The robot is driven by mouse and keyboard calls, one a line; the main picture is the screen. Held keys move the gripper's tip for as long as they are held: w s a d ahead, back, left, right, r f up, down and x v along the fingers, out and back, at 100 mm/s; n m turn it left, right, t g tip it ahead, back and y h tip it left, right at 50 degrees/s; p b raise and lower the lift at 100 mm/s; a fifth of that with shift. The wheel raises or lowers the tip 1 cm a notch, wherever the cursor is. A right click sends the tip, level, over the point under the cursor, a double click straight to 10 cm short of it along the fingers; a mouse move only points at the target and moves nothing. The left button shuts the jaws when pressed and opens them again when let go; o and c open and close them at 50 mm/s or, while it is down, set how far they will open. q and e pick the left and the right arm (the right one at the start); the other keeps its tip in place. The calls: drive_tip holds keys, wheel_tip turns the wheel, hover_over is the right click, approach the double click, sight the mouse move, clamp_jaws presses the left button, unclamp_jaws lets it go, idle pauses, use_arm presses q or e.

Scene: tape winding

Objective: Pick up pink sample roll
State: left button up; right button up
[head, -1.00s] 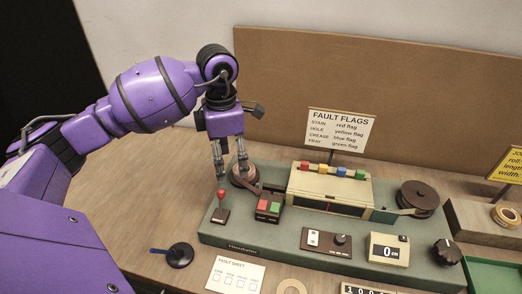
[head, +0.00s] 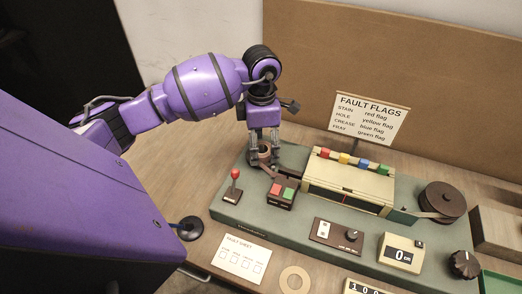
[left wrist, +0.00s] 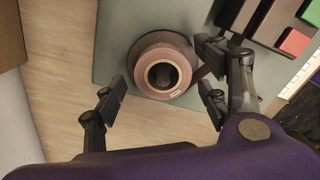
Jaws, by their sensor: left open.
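A pinkish-brown roll (left wrist: 148,48) with a pale ring around a dark centre sits at the left end of the green machine base in the left wrist view. It also shows in the head view (head: 264,149), partly hidden by my left gripper's fingers. My left gripper (head: 264,162) points down over the roll. In the left wrist view its open fingers (left wrist: 162,86) stand on either side of the roll's near part, with nothing held. I cannot tell whether a finger touches the roll. My right gripper is not in view.
The red-knobbed lever (head: 234,186) and the red and green button box (head: 283,193) stand close to the roll. A cream box (head: 347,187) with coloured flags is farther right, before a dark reel (head: 443,200). A fault sheet (head: 242,259) and tan ring (head: 295,280) lie in front.

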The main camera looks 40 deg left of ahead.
use_arm(q)
drive_tip(key=c, duration=1.1)
drive_tip(key=shift+r, duration=0.1)
